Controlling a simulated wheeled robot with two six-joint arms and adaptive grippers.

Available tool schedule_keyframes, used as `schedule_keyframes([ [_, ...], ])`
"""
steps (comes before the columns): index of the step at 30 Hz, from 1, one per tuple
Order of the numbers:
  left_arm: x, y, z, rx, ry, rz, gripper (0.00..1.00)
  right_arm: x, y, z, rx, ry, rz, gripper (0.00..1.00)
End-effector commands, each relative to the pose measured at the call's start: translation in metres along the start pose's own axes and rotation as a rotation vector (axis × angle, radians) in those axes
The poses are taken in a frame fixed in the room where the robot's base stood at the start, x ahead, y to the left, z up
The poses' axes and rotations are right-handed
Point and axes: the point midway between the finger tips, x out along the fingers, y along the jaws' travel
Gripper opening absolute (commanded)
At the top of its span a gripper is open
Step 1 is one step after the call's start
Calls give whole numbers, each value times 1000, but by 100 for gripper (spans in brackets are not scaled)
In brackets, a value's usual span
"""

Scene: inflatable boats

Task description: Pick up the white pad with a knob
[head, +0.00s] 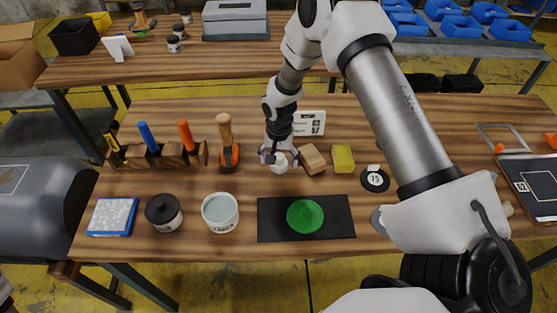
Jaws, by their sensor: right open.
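A small white round thing (281,166), which looks like the white pad with a knob, lies on the wooden table. It is partly hidden by my right gripper (279,157). My right gripper points down from above, and its fingers are open around or just over the white thing; I cannot tell whether they touch it. My left gripper is not in view.
A wooden block (312,159) stands close right of the gripper, then a yellow sponge (343,159). A black mat (338,222) with a green disc (305,215) lies in front.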

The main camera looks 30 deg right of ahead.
Motion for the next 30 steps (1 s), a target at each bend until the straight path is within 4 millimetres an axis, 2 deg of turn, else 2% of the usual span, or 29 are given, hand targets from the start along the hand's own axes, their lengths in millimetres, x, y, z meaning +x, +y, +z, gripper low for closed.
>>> schedule_keyframes([
  [5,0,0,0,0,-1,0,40,1,0,0,0,1,-1,84],
  [6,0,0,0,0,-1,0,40,1,0,0,0,1,-1,77],
  [11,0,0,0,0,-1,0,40,1,0,0,0,1,-1,20],
  [20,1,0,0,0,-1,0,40,1,0,0,0,0,0,19],
  [23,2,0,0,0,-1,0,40,-6,0,0,0,2,-2,19],
  [26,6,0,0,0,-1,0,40,-24,-1,-1,0,3,-3,19],
  [30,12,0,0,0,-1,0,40,-60,-1,-1,1,4,-5,19],
])
